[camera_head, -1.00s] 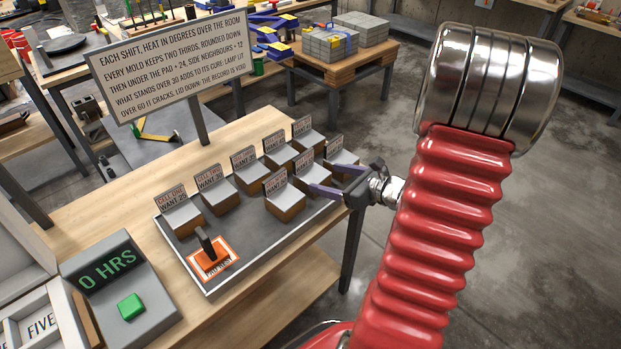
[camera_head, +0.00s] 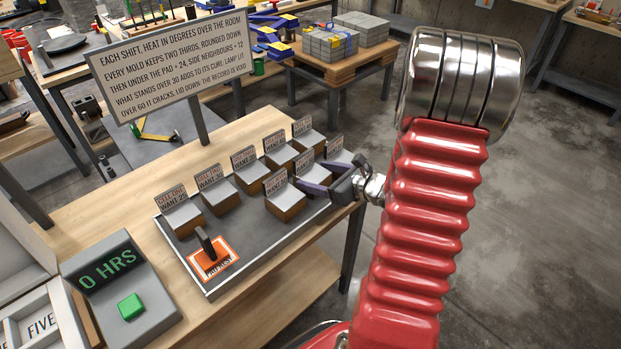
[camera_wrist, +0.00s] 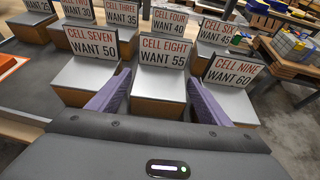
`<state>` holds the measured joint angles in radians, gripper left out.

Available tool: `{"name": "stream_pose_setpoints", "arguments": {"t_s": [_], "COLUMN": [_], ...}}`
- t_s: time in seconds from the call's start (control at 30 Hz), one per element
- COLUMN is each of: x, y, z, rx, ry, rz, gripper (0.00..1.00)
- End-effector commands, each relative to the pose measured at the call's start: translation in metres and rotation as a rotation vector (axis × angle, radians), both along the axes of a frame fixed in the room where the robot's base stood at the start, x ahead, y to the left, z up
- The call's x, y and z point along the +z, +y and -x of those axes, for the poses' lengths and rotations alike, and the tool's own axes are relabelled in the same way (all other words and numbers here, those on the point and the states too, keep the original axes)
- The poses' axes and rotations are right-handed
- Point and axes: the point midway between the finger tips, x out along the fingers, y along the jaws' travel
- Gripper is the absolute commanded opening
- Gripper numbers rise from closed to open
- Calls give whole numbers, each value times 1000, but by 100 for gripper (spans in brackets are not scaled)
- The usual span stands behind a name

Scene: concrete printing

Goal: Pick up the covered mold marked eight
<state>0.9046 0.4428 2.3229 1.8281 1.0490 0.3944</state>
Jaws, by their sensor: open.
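The covered mold marked eight (camera_wrist: 158,84) is a small wood-brown block with a grey lid and an upright card reading "CELL EIGHT WANT 55". It is centred in the wrist view, between my two fingers. In the head view its card (camera_head: 304,161) shows in the front row, and its body is partly hidden by my gripper. My gripper (camera_head: 318,180) is open, with purple fingers pointing at the mold from the near side. In the wrist view my gripper (camera_wrist: 157,101) has one finger to each side of the mold's front; I cannot tell whether they touch it.
Mold seven (camera_wrist: 88,75) and mold nine (camera_wrist: 229,105) stand close on either side. More covered molds stand behind on the grey tray (camera_head: 222,277). An orange pad with a black handle (camera_head: 212,258) and a console with a green button (camera_head: 131,307) are at left.

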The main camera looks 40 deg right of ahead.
Motion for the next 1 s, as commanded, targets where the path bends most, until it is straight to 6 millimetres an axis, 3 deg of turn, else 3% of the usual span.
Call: {"name": "stream_pose_setpoints", "arguments": {"t_s": [0.73, 1.0], "x": [0, 2], "y": [0, -1], "z": [0, 0], "rx": [-1, -1], "ry": [0, -2], "rz": [0, 1], "gripper": [21, 20]}}
